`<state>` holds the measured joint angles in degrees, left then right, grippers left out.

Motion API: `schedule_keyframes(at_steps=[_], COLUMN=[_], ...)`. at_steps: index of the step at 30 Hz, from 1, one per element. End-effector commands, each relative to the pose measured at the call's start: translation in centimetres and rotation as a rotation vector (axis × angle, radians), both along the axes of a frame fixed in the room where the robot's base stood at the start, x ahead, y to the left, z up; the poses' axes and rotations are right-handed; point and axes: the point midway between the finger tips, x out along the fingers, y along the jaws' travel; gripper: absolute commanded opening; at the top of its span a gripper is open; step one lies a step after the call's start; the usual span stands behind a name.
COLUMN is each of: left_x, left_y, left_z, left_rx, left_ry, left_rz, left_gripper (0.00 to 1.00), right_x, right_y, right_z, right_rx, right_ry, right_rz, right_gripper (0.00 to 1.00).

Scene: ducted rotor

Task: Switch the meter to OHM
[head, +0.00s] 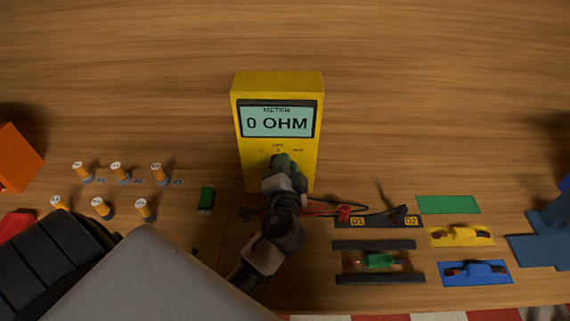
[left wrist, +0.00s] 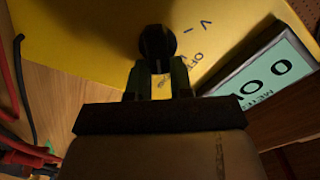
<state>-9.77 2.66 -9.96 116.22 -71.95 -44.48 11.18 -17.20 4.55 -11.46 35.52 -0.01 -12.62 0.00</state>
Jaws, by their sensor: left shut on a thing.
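The yellow meter (head: 277,84) stands upright on the wooden table, and its screen (head: 277,121) reads "0 OHM". In the left wrist view, the yellow meter face (left wrist: 90,30) shows the dark round knob (left wrist: 157,40) with OFF and V marks beside it. Part of the screen (left wrist: 272,75) shows at the right there. My left gripper (head: 283,165) is at the lower part of the meter face and covers the knob in the head view. Its two fingers (left wrist: 160,68) are shut on the knob. My right gripper is not in view.
Red and black leads (head: 320,210) lie right of my arm, by a dark strip (head: 377,221) marked D1 and D2. Green (head: 448,204), yellow (head: 435,239) and blue (head: 450,280) mats lie further right. Several orange cylinders (head: 118,172) stand at left. Behind the meter the table is clear.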

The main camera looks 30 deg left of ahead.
Motion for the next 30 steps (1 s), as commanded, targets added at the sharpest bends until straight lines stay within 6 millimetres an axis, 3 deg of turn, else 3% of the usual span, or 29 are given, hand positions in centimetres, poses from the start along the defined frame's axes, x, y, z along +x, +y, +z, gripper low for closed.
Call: schedule_keyframes(at_steps=[11,12,17,26,30], left_x=[0.0,0.0,0.0,-0.2,-1.6], left_y=[0.0,0.0,0.0,-0.2,-1.0], left_z=[-0.1,-0.1,-0.1,-0.1,-0.4], left_rx=[0.008,0.008,0.007,0.006,0.003], left_ry=[0.006,0.006,0.005,0.004,0.005], left_rz=[-0.001,-0.001,-0.001,-0.001,0.0], left_gripper=[0.0,0.24,0.47,0.47,0.47], right_x=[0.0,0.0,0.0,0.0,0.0], right_y=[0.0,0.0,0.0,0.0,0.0], right_z=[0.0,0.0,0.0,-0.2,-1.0], right_rx=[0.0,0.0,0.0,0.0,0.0], right_ry=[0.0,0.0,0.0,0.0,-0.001], right_rz=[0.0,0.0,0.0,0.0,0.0], right_gripper=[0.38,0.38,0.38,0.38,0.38])
